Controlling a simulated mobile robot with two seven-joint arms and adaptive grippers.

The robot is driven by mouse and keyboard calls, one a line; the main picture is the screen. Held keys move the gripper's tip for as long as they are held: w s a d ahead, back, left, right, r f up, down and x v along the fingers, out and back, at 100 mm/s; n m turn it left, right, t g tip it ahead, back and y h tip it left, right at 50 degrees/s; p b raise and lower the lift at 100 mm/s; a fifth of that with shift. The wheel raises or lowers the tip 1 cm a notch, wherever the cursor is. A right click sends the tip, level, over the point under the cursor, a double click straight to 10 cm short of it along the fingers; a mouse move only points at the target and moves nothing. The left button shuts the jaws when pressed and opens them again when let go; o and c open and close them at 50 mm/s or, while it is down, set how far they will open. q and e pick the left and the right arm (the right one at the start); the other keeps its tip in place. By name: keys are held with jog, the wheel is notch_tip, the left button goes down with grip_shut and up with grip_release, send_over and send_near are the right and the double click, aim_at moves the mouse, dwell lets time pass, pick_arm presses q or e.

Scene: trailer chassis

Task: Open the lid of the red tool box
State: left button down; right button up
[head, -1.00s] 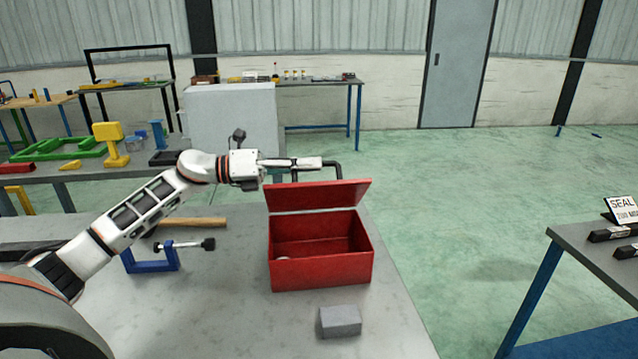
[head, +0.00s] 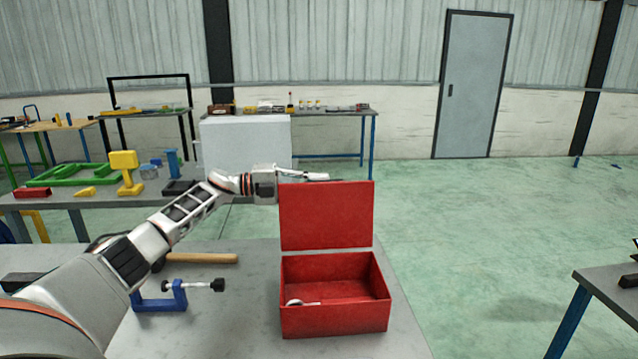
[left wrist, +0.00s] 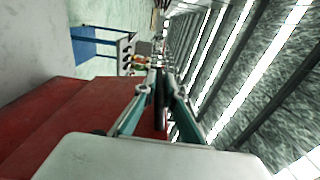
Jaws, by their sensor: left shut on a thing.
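The red tool box (head: 335,318) stands on the grey table with its lid (head: 326,215) raised about upright at the back. Inside the box lies a silver, spanner-like tool (head: 300,302). My left gripper (head: 320,177) is at the lid's top edge, partly hidden behind it. In the left wrist view, the fingers (left wrist: 158,105) are shut on the lid's dark handle (left wrist: 160,88), with the red lid (left wrist: 60,125) to the left. My right gripper is not in view.
A blue clamp (head: 162,300) and a wooden handle (head: 205,258) lie on the table left of the box, beneath my left arm. A grey cabinet (head: 245,142) and a bench with yellow and green parts (head: 125,172) stand behind. Open floor lies to the right.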

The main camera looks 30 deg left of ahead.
pick_arm(q)
jog(key=shift+w+a+f+n, duration=0.45)
jog(key=shift+w+a+n, duration=0.15)
jog(key=shift+w+n, duration=0.15)
jog(key=c, duration=2.1)
grip_release()
jog(key=shift+f, duration=0.1)
jog(key=shift+c, duration=0.2)
jog(key=v, duration=1.2)
